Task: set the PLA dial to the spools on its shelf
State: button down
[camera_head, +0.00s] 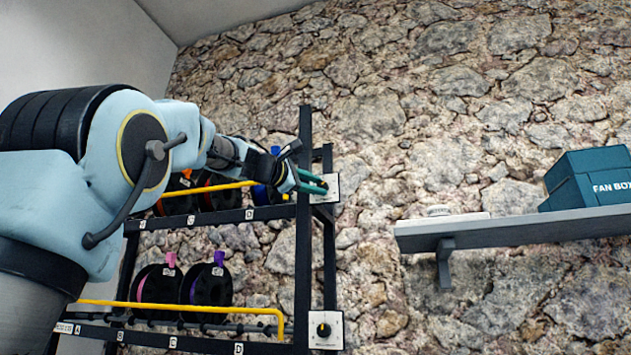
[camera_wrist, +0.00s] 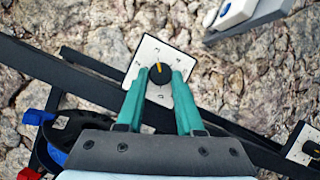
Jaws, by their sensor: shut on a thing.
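A black dial knob with a yellow pointer (camera_wrist: 160,75) sits on a white square plate (camera_wrist: 149,51) on the rack post. My gripper (camera_wrist: 161,79) has its green fingers closed on the knob's sides, and the pointer aims toward the top of the wrist view. In the head view my gripper (camera_head: 318,185) is at the upper plate (camera_head: 332,194). The upper shelf (camera_head: 232,216) holds spools with orange, red and blue (camera_head: 261,194) parts, partly behind my arm. The lower shelf holds a pink-tagged spool (camera_head: 158,284) and a purple-tagged spool (camera_head: 206,284). I cannot read PLA on either shelf.
A second dial (camera_head: 324,330) is on the lower post, its plate partly in the wrist view (camera_wrist: 304,143). A yellow bar (camera_head: 180,307) crosses the lower shelf's front. A wall shelf (camera_head: 520,231) at right holds a teal fan box (camera_head: 590,180) and a white item.

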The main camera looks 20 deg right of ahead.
jog(key=shift+m+y+p, duration=0.4)
jog(key=shift+m+p, duration=0.1)
jog(key=shift+m, duration=0.5)
jog(key=c, duration=0.6)
grip_release()
jog(key=shift+o, duration=0.2)
jog(key=shift+r, duration=0.1)
jog(key=b+v, duration=0.4)
jog(key=v, duration=0.6)
jog(key=shift+a, duration=0.4)
